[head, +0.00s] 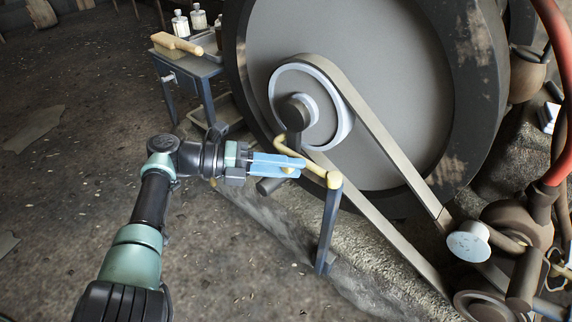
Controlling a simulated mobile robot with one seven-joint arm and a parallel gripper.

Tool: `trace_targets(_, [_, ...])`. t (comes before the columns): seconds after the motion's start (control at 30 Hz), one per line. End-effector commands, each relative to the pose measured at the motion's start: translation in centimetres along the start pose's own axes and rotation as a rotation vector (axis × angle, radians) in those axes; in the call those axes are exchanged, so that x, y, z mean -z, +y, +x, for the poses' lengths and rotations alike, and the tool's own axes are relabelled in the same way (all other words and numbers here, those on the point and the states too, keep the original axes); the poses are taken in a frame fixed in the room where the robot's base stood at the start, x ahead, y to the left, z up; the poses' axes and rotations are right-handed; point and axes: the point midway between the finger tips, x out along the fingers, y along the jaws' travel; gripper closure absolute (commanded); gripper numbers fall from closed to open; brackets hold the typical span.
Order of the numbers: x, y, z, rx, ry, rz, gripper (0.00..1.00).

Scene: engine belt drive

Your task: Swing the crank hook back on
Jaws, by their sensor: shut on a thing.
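The yellow crank hook (316,170) runs left from the top of a dark upright post (328,228) and bends at its left end. My gripper (296,167) has blue fingers and is shut on the hook near that bent end. The fingers hide part of the hook. The dark crank (294,142) hangs down from the wheel hub, right behind the bent end. A dark cylinder, seemingly the crank handle (268,186), shows just below the fingers. I cannot tell whether the hook touches the crank or goes around it.
A large flywheel (390,70) with a belt (380,145) around its light pulley stands close behind the hook. Pipes and smaller pulleys (468,241) crowd the lower right. A small table (190,66) with a brush and bottles stands at upper left. The floor at left is mostly clear.

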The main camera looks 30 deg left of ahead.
Motion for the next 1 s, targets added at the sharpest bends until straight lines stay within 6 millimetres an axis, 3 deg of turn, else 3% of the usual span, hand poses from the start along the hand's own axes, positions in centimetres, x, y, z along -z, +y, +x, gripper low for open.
trace_targets(0.47, [-0.18,-0.15,0.13,-0.001,-0.002,0.006,1.0])
trace_targets(0.5, [-0.19,-0.15,0.13,-0.001,-0.002,0.006,0.66])
trace_targets(0.63, [-0.15,-0.12,0.12,-0.001,-0.002,0.005,0.42])
trace_targets(0.67, [-0.14,-0.11,0.12,-0.001,-0.001,0.005,0.39])
trace_targets(1.0, [-0.08,-0.06,-0.21,-0.001,0.0,0.002,0.39])
